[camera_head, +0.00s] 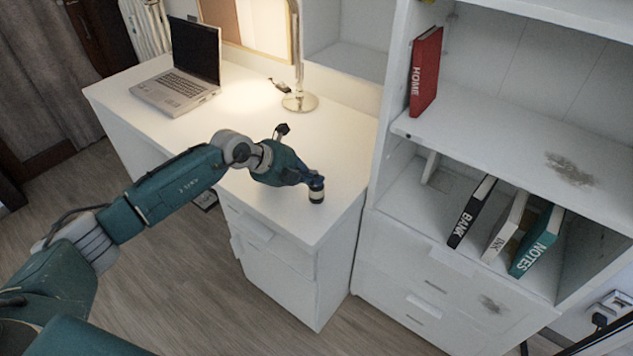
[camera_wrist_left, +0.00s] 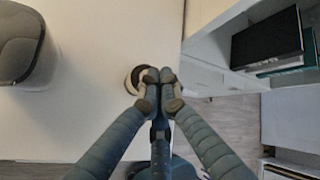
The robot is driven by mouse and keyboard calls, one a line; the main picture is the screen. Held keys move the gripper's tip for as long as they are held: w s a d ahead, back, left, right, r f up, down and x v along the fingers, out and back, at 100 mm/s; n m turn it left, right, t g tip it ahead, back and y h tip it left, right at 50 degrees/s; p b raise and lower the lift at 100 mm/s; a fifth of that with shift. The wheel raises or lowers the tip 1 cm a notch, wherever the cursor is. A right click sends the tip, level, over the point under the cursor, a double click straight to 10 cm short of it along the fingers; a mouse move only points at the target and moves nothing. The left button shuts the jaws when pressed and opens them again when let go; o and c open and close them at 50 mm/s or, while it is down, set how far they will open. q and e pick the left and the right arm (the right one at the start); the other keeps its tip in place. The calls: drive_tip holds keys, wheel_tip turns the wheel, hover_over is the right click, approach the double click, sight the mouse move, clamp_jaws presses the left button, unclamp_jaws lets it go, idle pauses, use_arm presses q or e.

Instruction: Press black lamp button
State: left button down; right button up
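In the head view, a small round black and cream piece (camera_head: 317,195), probably the lamp button, is near the desk's right front corner. My left gripper (camera_head: 316,181) points down over it and hides part of it. In the left wrist view, the round piece (camera_wrist_left: 132,80) shows a dark top and pale rim beside and partly under the gripper tips (camera_wrist_left: 158,78). The fingers are closed together with nothing visible between them; I cannot tell whether they touch it. The lamp (camera_head: 299,101) stands at the desk's back, with warm light around its base. My right gripper is not in view.
An open laptop (camera_head: 181,80) stands on the left of the white desk (camera_head: 250,108). A small dark item lies by the lamp base. The tall white shelf (camera_head: 398,110) adjoins on the right, with a red book (camera_head: 425,72) and several other books. Much of the desktop is clear.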

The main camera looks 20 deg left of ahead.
sight(314, 189)
use_arm(q)
drive_tip(key=shift+f, duration=0.15)
idle(0.4)
drive_tip(key=shift+f, duration=0.3)
drive_tip(key=shift+s, duration=0.1)
drive_tip(key=shift+r+p, duration=0.35)
drive_tip(key=shift+p, duration=0.05)
idle(0.3)
wheel_tip(314, 189, up, 6)
drive_tip(key=p, duration=0.5)
drive_tip(key=shift+r+p, duration=0.1)
drive_tip(key=shift+p, duration=0.25)
